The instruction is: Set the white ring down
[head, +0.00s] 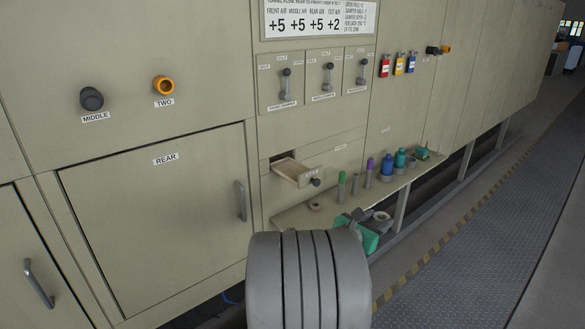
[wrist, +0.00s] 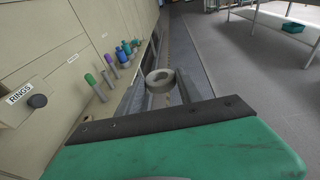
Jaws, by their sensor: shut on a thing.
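The white ring (wrist: 160,80) is a pale, thick ring held between the two fingertips of my gripper (wrist: 160,83) in the wrist view. My gripper is shut on it. In the head view the ring (head: 381,216) shows at the tip of my gripper (head: 375,219), near the front edge of the shelf (head: 290,218). My arm hides part of the shelf there. I cannot tell how high the ring is above it. Another small pale ring (head: 315,206) is on the shelf, to the left.
A small drawer (head: 296,172) labelled RINGS stands open above the shelf; its knob (wrist: 37,101) shows in the wrist view. Green, grey and purple-topped pegs (head: 355,183) and blue and teal bottles (head: 388,165) stand along the shelf. Clear floor (head: 470,240) lies to the right.

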